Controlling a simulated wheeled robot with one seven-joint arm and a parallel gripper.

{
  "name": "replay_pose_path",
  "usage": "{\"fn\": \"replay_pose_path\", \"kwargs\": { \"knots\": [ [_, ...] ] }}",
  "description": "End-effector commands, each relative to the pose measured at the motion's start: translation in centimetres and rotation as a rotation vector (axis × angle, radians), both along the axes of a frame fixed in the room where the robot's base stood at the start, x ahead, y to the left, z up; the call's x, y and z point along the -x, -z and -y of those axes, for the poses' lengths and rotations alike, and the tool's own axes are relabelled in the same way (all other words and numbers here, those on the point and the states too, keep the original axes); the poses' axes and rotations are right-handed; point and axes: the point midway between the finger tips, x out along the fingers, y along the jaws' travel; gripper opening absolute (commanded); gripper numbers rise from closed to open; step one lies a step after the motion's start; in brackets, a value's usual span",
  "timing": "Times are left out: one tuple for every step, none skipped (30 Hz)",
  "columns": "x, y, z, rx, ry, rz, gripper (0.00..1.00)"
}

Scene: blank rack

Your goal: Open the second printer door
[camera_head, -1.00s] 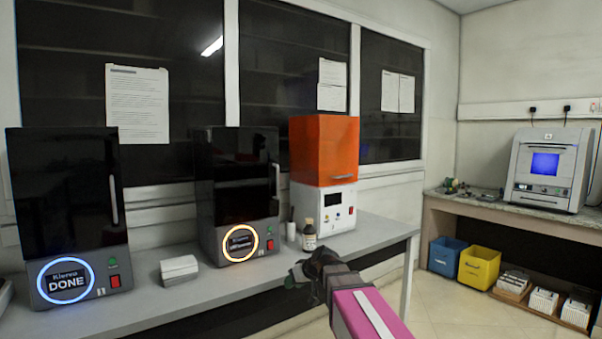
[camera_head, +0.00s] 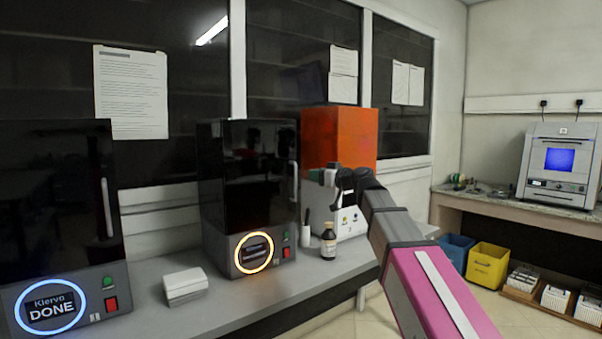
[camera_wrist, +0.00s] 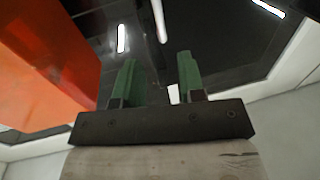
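The second printer (camera_head: 248,200) stands mid-bench in the head view, with a glowing orange ring at its base. Its dark door (camera_head: 242,175) is shut, and a vertical handle (camera_head: 293,182) runs along the door's right edge. My gripper (camera_wrist: 158,78) is open and empty in the wrist view, its two green fingers apart. In the head view my gripper (camera_head: 335,178) is raised, to the right of the handle and apart from it, in front of the orange-topped machine. Its fingers are small and partly unclear there.
Another dark printer (camera_head: 58,220) with a blue "DONE" ring stands at left, its door shut. An orange-topped machine (camera_head: 340,135) stands at right; its orange side also shows in the wrist view (camera_wrist: 50,50). A bottle (camera_head: 328,242) and a white stack (camera_head: 184,285) stand on the bench (camera_head: 220,310).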

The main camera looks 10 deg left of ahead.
Motion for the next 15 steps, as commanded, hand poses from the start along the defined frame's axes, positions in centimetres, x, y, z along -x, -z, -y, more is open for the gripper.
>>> {"fn": "replay_pose_path", "kwargs": {
  "knots": [
    [-0.3,0.0,-0.4,0.0,-0.001,-0.001,0.37],
    [-0.5,0.0,-0.7,0.0,-0.001,-0.001,0.37],
    [-0.7,0.0,-1.1,0.0,-0.001,-0.001,0.37],
    [-0.9,0.0,-1.5,0.001,-0.002,-0.002,0.37],
    [-1.1,0.0,-1.9,0.001,-0.002,-0.002,0.37],
    [-1.5,0.0,-2.4,0.001,-0.002,-0.002,0.37],
    [-1.7,0.0,-2.8,0.001,-0.002,-0.002,0.37],
    [-2.0,0.0,-3.2,0.001,-0.001,-0.002,0.37],
    [-2.4,0.0,-3.9,0.001,-0.001,-0.002,0.37],
    [-2.6,0.0,-4.4,0.002,-0.002,-0.002,0.37],
    [-2.9,0.0,-4.9,0.002,-0.002,-0.002,0.37],
    [-3.3,0.0,-5.5,0.002,-0.002,-0.002,0.37],
    [-3.5,0.0,-6.0,0.002,-0.002,-0.002,0.37],
    [-3.8,0.0,-6.4,0.002,-0.001,-0.002,0.37],
    [-4.1,0.0,-7.0,0.002,-0.001,-0.002,0.37]
  ]
}}
